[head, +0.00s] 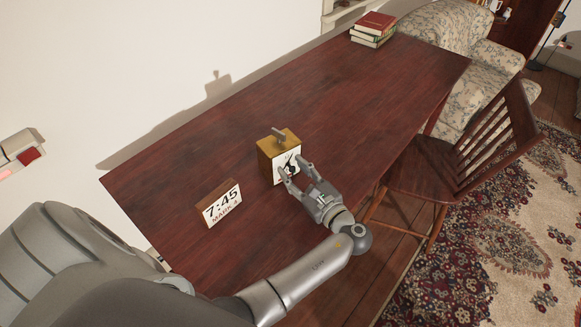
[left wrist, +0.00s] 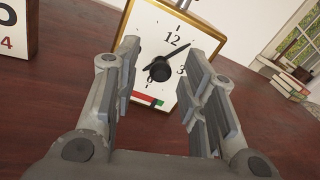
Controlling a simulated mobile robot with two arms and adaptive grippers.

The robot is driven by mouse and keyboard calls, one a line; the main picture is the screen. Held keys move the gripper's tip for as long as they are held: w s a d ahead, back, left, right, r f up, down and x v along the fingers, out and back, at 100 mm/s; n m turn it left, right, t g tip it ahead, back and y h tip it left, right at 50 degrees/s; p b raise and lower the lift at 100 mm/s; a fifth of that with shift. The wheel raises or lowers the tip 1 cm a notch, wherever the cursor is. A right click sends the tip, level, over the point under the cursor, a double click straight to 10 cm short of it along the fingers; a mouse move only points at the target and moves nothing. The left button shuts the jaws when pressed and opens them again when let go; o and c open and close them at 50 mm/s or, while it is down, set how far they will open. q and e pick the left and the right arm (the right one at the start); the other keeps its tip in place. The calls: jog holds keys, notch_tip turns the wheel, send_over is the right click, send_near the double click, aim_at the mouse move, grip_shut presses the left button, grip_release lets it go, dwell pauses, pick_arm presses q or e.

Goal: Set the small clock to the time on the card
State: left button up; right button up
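The small clock (head: 266,158) is a yellow-brown box with a knob or handle on top, standing on the dark red table. Its white face (left wrist: 170,28) fills the middle of the left wrist view, with a black central knob (left wrist: 160,70). One black hand points up and right, right of the 12; the other is unclear. A red and green strip lies low on the face. The card (head: 222,204) reads "7:45 MARK 4" and stands left of the clock. My left gripper (head: 291,168) is open before the face, its fingers either side of the knob, contact unclear.
The table (head: 370,90) is clear behind and right of the clock. Stacked books (head: 372,30) lie at its far end. A wooden chair (head: 440,165) stands at its right side, with a floral sofa (head: 450,40) beyond. A red-and-white object (head: 20,150) is at far left.

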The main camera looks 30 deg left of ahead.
pick_arm(q)
jog(key=shift+d, duration=0.1)
jog(key=shift+c, duration=0.5)
pick_arm(e)
jog(key=shift+d, duration=0.4)
pick_arm(q)
grip_shut()
jog(key=shift+r+p, duration=0.2)
jog(key=shift+p, duration=0.25)
jog(key=m+p, duration=0.3)
jog(key=p, duration=0.2)
jog(key=shift+r+m, duration=0.15)
jog(key=shift+m, duration=0.15)
jog(key=shift+m+p, duration=1.2)
jog(key=shift+s+f+m+p, duration=0.1)
jog(key=shift+f+m+p, duration=0.2)
jog(key=shift+m+p, duration=0.15)
pick_arm(e)
notch_tip(320, 180, up, 9)
jog(key=shift+a, duration=0.1)
